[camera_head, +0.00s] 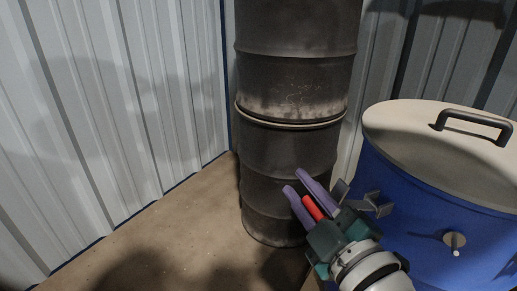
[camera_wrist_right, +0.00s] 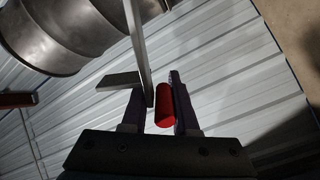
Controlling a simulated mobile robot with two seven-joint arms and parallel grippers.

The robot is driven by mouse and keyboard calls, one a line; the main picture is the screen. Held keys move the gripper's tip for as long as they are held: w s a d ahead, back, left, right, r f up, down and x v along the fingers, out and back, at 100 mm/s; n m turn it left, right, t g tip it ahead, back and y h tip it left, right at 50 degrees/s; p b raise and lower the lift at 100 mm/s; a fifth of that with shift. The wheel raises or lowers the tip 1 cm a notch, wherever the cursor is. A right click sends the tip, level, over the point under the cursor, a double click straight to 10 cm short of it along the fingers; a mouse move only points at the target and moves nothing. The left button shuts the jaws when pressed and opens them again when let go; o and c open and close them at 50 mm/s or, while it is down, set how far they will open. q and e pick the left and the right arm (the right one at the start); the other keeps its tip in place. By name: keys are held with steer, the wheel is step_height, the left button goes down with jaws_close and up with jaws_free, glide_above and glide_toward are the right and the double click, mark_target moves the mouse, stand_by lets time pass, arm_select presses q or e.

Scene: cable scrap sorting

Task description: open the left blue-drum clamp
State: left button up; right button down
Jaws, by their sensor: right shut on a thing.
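The blue drum (camera_head: 400,190) stands at the right of the head view, with a beige lid (camera_head: 430,140) on it. Its left clamp (camera_head: 372,205) shows as grey metal on the drum's left side, partly behind my right gripper. My right gripper (camera_head: 293,181) has purple fingers and is shut on the clamp's red grip (camera_head: 313,208). In the right wrist view the red grip (camera_wrist_right: 164,104) lies between the two fingers, with a grey metal bar (camera_wrist_right: 137,45) beside the left finger. How the bar joins the grip is hidden. My left gripper is not in view.
Dark, worn stacked drums (camera_head: 290,90) stand behind my right gripper. A corrugated metal wall (camera_head: 110,100) runs along the left and back. The brown floor (camera_head: 170,240) at the left is clear. A black handle (camera_head: 475,122) sits on the lid, and a small metal spout-like fitting (camera_head: 456,243) is on the drum's front.

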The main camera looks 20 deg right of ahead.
step_height(320, 180, down, 6)
steer(key=n+b, duration=0.4)
steer(key=shift+a+b, duration=0.25)
steer(key=shift+b, duration=0.05)
steer(key=shift+f, duration=0.15)
steer(key=c, duration=1.1)
jaws_free()
steer(key=o, duration=0.3)
steer(key=shift+d, duration=0.15)
